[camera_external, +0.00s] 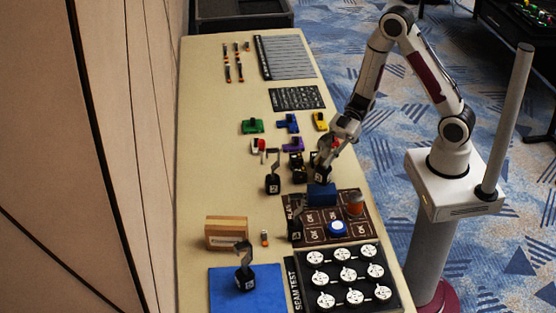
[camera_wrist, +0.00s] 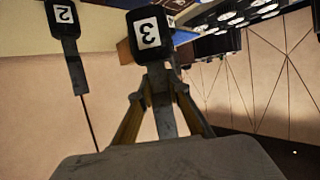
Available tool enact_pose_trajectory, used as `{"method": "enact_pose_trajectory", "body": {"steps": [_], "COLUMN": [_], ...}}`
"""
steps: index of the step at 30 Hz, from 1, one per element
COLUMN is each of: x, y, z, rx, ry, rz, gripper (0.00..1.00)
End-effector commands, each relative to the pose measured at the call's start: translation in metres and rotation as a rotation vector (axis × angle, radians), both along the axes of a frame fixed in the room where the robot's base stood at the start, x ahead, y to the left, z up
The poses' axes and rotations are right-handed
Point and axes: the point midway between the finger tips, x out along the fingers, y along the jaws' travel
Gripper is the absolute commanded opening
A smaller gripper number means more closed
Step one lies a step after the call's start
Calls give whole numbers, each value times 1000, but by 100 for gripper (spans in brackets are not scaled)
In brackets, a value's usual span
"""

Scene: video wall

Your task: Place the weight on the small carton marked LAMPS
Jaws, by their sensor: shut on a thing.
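My gripper (camera_external: 326,147) is over the right half of the table, shut on the handle of a black weight (camera_external: 321,173). In the wrist view my gripper's fingers (camera_wrist: 160,82) close on the handle, and this weight (camera_wrist: 150,36) shows a white label with a 3. A light brown carton (camera_external: 226,233) stands at the table's left side, nearer the camera and apart from my gripper; no lettering on it is readable. A brown surface (camera_wrist: 125,50) shows partly behind the weight in the wrist view. Whether the weight touches the table is unclear.
Another hooked weight (camera_external: 273,184) stands left of the held one; one marked 2 shows in the wrist view (camera_wrist: 63,14). More weights stand by the dark board (camera_external: 355,231) and on the blue mat (camera_external: 219,294). A blue block (camera_external: 321,194) is close in front. Colored toys (camera_external: 252,126) lie behind.

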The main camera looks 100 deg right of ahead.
Motion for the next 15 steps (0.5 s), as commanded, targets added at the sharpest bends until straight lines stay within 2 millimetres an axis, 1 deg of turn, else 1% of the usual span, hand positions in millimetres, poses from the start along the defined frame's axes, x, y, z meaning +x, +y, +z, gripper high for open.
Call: {"method": "enact_pose_trajectory", "body": {"steps": [9, 15], "x": [1, 1], "y": [0, 0], "z": [-23, -31], "rx": [3, 2], "ry": [-3, -4], "rz": [0, -1], "gripper": [0, 0]}}
